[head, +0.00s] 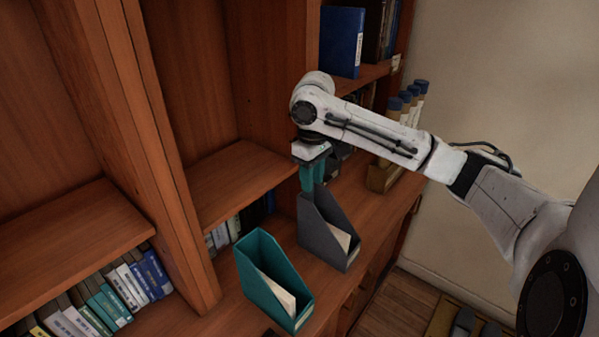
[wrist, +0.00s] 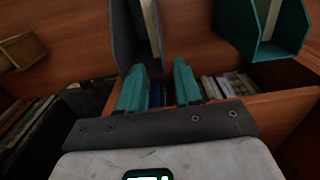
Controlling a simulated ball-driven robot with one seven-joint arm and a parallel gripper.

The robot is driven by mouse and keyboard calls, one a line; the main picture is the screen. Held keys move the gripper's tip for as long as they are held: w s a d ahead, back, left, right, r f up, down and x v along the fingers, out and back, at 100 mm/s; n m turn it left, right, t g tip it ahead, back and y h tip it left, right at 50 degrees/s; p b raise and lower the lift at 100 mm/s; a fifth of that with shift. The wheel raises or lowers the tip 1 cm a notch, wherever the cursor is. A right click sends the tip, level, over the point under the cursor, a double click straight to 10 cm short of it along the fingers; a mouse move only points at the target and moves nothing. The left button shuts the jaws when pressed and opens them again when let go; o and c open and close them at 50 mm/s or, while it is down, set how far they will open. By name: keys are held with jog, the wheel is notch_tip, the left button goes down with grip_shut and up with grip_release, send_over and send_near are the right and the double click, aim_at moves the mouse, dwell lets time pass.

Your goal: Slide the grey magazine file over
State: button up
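The grey magazine file (head: 322,235) stands upright on the wooden ledge, with pale papers inside. It also shows at the top of the wrist view (wrist: 127,35). My gripper (head: 313,180) points down at the file's tall back end, its teal fingers just at or behind the top edge. The head view does not show whether they touch. In the wrist view my gripper (wrist: 160,85) has its two fingers apart, with shelf and book spines visible between them and nothing held. The file lies beyond the fingertips there.
A teal magazine file (head: 265,275) with papers stands close to the left of the grey one. Books (head: 120,295) fill the lower shelves behind. Blue-capped tubes in a wooden holder (head: 382,177) stand to the right. The ledge between the grey file and the holder is clear.

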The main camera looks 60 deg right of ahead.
aim_at(329, 228)
jog(key=shift+f, duration=0.1)
notch_tip(329, 228, down, 11)
jog(key=p, duration=0.1)
jog(key=shift+r, duration=0.2)
dwell(0.4)
grip_shut()
dwell(0.3)
dwell(1.2)
